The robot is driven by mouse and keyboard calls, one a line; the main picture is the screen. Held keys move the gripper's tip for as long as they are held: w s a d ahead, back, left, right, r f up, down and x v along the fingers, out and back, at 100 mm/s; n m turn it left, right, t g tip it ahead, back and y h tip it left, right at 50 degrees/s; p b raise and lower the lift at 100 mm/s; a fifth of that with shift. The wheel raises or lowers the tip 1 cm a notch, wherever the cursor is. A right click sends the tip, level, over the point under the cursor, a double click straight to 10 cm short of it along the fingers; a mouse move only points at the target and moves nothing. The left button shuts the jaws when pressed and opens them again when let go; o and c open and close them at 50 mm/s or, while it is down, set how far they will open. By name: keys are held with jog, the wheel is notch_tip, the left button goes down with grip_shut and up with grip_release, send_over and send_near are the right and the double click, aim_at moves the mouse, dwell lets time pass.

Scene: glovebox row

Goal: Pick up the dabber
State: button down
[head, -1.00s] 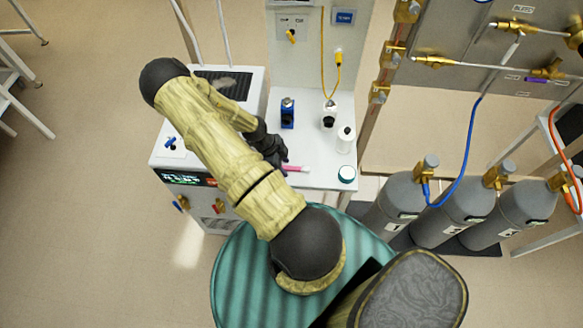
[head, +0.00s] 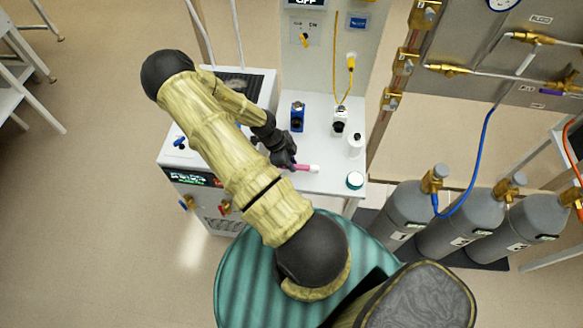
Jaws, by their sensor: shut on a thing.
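The dabber (head: 304,168) is a small pink stick-like thing with a pale end, seen over the white bench top (head: 325,184) in the head view. My gripper (head: 287,162) is dark and is shut on the dabber's left part, which the fingers hide. The dabber's right end sticks out to the right of the fingers. I cannot tell whether the dabber touches the bench or hangs a little above it.
Behind the gripper stand a blue device (head: 297,116), a white and black item (head: 339,120) and a white bottle (head: 355,144). Grey gas cylinders (head: 408,212) stand on the right.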

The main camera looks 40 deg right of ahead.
notch_tip(320, 180, up, 6)
jog(key=shift+w+b, duration=0.1)
jog(key=shift+b, duration=0.3)
jog(key=shift+s+r, duration=0.2)
jog(key=shift+r, duration=0.15)
jog(key=shift+w, duration=0.1)
